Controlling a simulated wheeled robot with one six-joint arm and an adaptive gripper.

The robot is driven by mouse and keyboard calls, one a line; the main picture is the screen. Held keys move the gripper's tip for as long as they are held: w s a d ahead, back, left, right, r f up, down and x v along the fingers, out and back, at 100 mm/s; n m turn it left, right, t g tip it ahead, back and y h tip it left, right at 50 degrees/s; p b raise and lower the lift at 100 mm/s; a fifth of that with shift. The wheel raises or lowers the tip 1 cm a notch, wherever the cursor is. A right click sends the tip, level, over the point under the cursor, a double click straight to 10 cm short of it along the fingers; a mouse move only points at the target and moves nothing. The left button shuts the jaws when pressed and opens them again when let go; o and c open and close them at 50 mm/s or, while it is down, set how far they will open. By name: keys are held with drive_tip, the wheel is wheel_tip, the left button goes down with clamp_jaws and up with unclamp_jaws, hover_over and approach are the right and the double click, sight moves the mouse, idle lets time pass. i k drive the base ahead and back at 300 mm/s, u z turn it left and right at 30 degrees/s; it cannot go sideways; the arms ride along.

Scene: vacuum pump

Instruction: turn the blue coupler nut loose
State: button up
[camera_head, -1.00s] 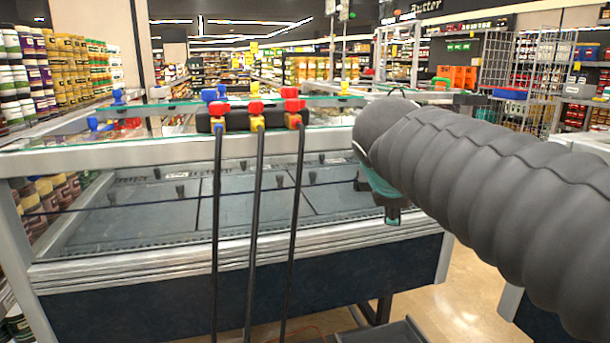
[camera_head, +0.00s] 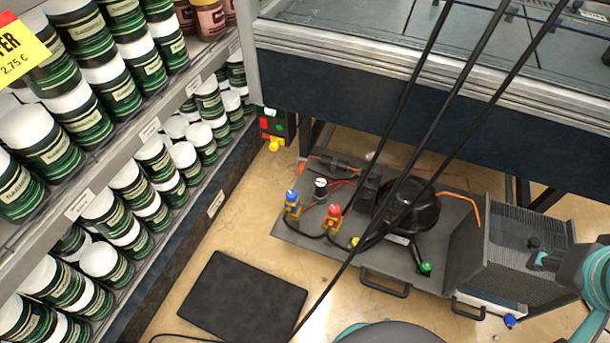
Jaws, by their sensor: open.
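A blue coupler nut (camera_head: 291,196) sits on top of a yellow fitting on the grey pump base plate (camera_head: 300,237), left of the middle of the head view. A similar red-topped fitting (camera_head: 334,210) stands just right of it. The dark round pump (camera_head: 409,205) is on the same plate. My gripper (camera_head: 537,252) shows small at the right edge, over the grey finned unit. It looks open and empty, well to the right of the blue nut and apart from it. Its details are hard to make out.
Black hoses (camera_head: 440,150) cross diagonally above the plate. The freezer chest (camera_head: 400,90) overhangs behind. Shelves of jars (camera_head: 110,215) line the left. A black mat (camera_head: 243,297) lies on the floor. A green-tipped valve (camera_head: 425,267) and a low blue knob (camera_head: 510,320) are nearer my arm.

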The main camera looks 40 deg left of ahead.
sight(291, 196)
drive_tip(key=u, duration=0.45)
drive_tip(key=k, duration=0.75)
drive_tip(key=u, duration=1.15)
drive_tip(key=k, duration=0.45)
drive_tip(key=z, duration=0.65)
drive_tip(key=i, duration=0.85)
drive_tip(key=u, duration=0.75)
